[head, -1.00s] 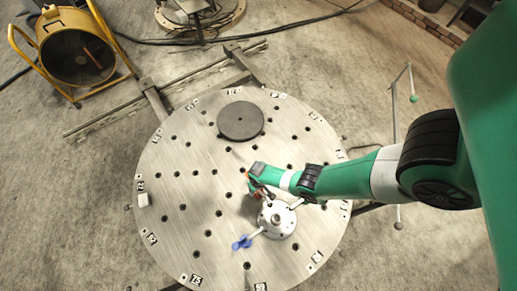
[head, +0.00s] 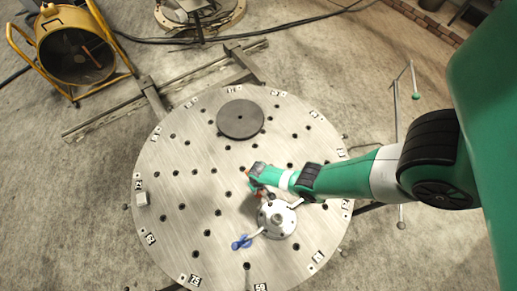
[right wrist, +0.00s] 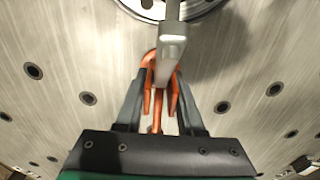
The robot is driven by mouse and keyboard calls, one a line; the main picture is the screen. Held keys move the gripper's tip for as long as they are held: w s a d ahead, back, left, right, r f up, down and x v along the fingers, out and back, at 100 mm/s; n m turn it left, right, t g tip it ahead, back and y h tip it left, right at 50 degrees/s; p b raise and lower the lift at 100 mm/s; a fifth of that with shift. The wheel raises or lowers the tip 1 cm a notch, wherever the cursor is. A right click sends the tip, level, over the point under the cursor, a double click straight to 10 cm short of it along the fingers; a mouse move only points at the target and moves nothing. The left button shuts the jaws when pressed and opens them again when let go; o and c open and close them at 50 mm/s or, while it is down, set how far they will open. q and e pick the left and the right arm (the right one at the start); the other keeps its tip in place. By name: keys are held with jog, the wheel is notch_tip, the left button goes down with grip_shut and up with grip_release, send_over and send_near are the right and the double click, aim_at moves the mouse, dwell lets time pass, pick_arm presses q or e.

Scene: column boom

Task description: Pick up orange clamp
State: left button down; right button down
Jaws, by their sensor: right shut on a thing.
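The orange clamp (right wrist: 150,66) is between the fingers of my right gripper (right wrist: 158,108) in the right wrist view. The gripper is shut on it. A grey metal arm of the hub runs over the clamp and hides part of it; I cannot tell whether they touch. In the head view, my right gripper (head: 260,189) is low over the round metal table (head: 190,215), at the upper left of the round hub (head: 278,229). Only a small orange bit of the clamp shows there. My left gripper is not in view.
A blue clamp (head: 240,242) is at the end of the hub's lower-left arm. A dark disc (head: 240,119) lies at the table's back and a small pale block (head: 142,200) at its left edge. The left half of the tabletop is mostly free. A yellow fan (head: 78,50) stands beyond.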

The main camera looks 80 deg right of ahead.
jog(key=shift+r+p, duration=0.55)
jog(key=shift+r, duration=0.1)
notch_tip(320, 180, up, 2)
jog(key=shift+r+p, duration=0.25)
jog(key=shift+p, duration=0.9)
jog(key=a+r+p, duration=0.9)
jog(key=a, duration=0.5)
jog(key=shift+w+r, duration=0.15)
jog(key=shift+w, duration=0.2)
